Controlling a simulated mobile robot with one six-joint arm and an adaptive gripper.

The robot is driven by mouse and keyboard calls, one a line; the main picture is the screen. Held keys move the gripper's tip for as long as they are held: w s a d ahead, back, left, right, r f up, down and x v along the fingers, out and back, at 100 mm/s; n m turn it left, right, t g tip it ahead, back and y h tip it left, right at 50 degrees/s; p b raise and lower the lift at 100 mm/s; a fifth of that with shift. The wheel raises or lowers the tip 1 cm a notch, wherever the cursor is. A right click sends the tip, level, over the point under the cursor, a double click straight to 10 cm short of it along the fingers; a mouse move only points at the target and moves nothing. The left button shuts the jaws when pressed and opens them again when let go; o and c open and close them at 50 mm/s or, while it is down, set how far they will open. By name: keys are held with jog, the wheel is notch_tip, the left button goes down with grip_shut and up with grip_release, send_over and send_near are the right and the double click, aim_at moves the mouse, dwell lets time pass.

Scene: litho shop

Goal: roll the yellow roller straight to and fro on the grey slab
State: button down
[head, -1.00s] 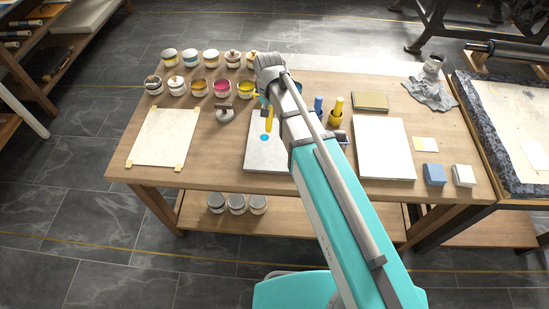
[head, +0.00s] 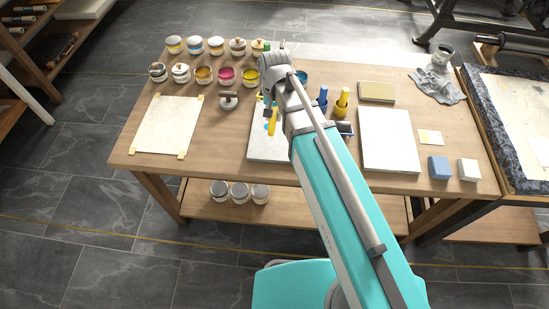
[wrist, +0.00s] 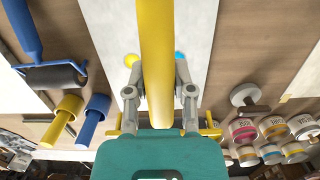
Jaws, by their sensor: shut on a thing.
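The yellow roller's handle (head: 272,122) stands out beside my arm over the grey slab (head: 262,151) in the head view. In the wrist view the yellow handle (wrist: 156,60) fills the middle. My gripper (wrist: 157,62) has a finger on each side of it and is shut on it. Bits of yellow frame show at both sides below the fingers. The roller's drum is hidden, so I cannot tell whether it touches the slab. On the pale slab (wrist: 195,30) a yellow spot (wrist: 130,60) and a cyan spot (wrist: 180,56) flank the handle.
Ink tins, among them a magenta one (head: 226,76), stand behind and left. A grey knobbed tool (head: 229,101) is left of the slab. A blue upright (head: 323,96) and yellow upright (head: 343,99) stand right. A blue-handled roller (wrist: 55,75) lies near a white slab (head: 388,140).

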jog(key=s+d+g+b, duration=0.1)
jog(key=s+g, duration=0.1)
jog(key=s, duration=1.4)
jog(key=shift+f+g, duration=0.15)
jog(key=shift+g, duration=0.25)
jog(key=shift+f, duration=0.1)
notch_tip(320, 180, down, 4)
jog(key=f+b, duration=0.1)
jog(key=b, duration=0.4)
jog(key=w, duration=2.3)
jog(key=shift+w+d, duration=0.3)
jog(key=shift+d, duration=0.1)
jog(key=shift+f+b, duration=0.2)
jog(key=shift+b, duration=0.2)
jog(key=shift+f+b, duration=0.65)
jog(key=shift+r, duration=0.1)
jog(key=shift+s+a, duration=0.15)
jog(key=shift+s, duration=1.9)
